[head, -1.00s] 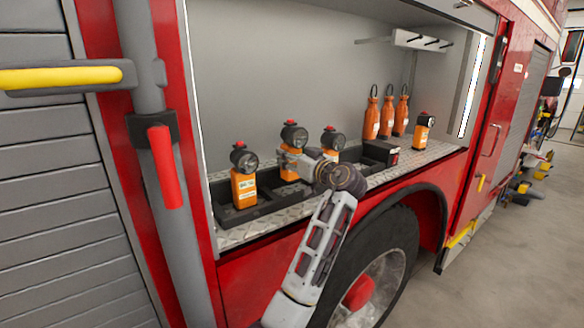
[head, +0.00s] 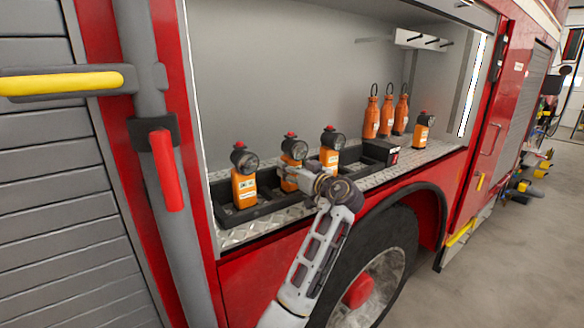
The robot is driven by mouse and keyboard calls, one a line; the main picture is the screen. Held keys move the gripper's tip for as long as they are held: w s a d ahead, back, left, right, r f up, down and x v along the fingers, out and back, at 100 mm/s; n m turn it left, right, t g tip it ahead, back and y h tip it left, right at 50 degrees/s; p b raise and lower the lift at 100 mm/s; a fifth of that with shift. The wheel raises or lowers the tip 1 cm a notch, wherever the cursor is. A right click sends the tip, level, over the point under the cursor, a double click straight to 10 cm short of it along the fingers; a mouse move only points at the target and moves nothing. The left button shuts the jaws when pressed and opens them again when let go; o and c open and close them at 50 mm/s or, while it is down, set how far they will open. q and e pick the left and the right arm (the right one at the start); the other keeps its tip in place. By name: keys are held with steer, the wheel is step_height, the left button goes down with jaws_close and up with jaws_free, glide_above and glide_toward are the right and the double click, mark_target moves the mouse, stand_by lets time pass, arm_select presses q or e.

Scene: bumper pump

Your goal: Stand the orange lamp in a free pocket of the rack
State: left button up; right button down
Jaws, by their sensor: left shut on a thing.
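The black rack (head: 268,206) lies on the compartment's metal shelf. An orange lamp (head: 293,156) with a dark round head and a red top knob stands upright in the rack's middle part. My left gripper (head: 287,174) is shut on this lamp from the front. The gripper hides part of its lower body, so I cannot tell whether its base rests on the pocket floor. A similar lamp (head: 244,184) stands in the rack to the left, and another lamp (head: 330,154) to the right, partly behind my wrist. My right gripper is not in view.
A dark box (head: 381,152) sits right of the rack. Another orange lamp (head: 421,132) stands on the shelf farther right. Several orange bottles (head: 387,115) with hooks stand behind. The red compartment edge and wheel (head: 372,270) are below my arm.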

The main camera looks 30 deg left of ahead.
arm_select(q)
steer(key=o, duration=1.4)
steer(key=shift+f, duration=0.1)
steer(key=shift+s+d, duration=0.25)
steer(key=shift+d, duration=0.35)
steer(key=b+v, duration=0.3)
steer(key=v, duration=0.6)
steer(key=shift+d, duration=0.15)
steer(key=shift+b+v, duration=0.4)
steer(key=shift+v, duration=0.4)
